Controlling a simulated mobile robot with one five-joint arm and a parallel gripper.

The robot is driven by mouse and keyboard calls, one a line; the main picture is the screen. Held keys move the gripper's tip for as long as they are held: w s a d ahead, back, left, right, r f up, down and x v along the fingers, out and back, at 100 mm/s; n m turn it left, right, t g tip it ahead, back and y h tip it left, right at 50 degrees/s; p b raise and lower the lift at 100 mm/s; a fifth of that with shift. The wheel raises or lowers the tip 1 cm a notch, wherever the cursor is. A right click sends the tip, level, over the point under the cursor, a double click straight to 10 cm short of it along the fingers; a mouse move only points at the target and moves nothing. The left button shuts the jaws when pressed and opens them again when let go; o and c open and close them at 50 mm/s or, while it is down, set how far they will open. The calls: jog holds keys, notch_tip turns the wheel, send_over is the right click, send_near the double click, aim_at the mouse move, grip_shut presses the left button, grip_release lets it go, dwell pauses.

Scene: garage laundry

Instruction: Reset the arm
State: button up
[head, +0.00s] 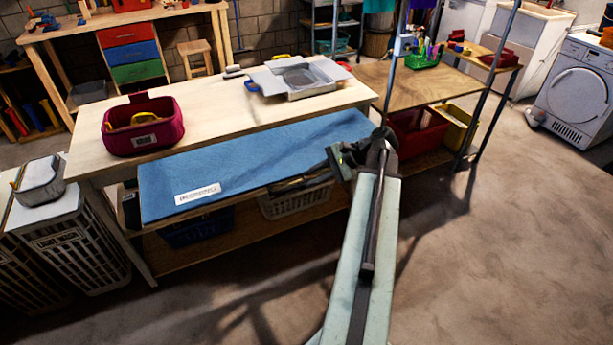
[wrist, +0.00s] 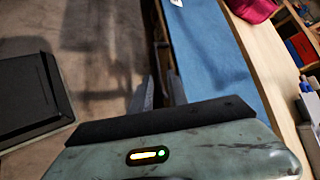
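My arm reaches up through the middle of the head view, over the floor in front of the workbench. My gripper (head: 345,158) is at its far end, seen near the right end of the blue mat (head: 255,160). In the wrist view my gripper's dark fingers (wrist: 158,78) show beyond the housing, close together, next to the edge of the blue mat (wrist: 208,50). I see nothing held between them. Whether a gap is left between the fingertips is too small and dark to tell.
The wooden workbench (head: 205,117) carries a magenta basket (head: 165,138) and a grey tray (head: 330,90). White hampers (head: 85,250) stand at left. A thin upright pole (head: 394,75) rises behind my gripper. A washing machine (head: 578,92) is far right. The floor (head: 500,250) at right is clear.

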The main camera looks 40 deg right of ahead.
dwell(0.3)
jog(key=w+a, duration=0.2)
jog(key=a, duration=0.1)
jog(key=w+a+r+n+g+y+p, duration=0.1)
jog(key=w+a, duration=0.1)
jog(key=a, duration=0.1)
jog(key=w+a+r+n+p, duration=0.1)
jog(key=w+a, duration=0.1)
jog(key=a, duration=0.2)
jog(key=shift+w+g+y, duration=0.3)
jog(key=shift+w, duration=0.05)
jog(key=w+a+f+n+g+h+p, duration=0.15)
jog(key=a+n+g+h+p, duration=0.35)
jog(key=a, duration=1.1)
jog(key=a+f+n+g+p, duration=0.15)
jog(key=a+n, duration=0.55)
jog(key=a, duration=1)
jog(key=w+d+f+n+h+b, duration=0.1)
jog(key=d+n+h, duration=0.2)
jog(key=d+n, duration=0.2)
jog(key=shift+d+f+h, duration=0.25)
jog(key=shift+d+h, duration=0.15)
jog(key=shift+d, duration=0.2)
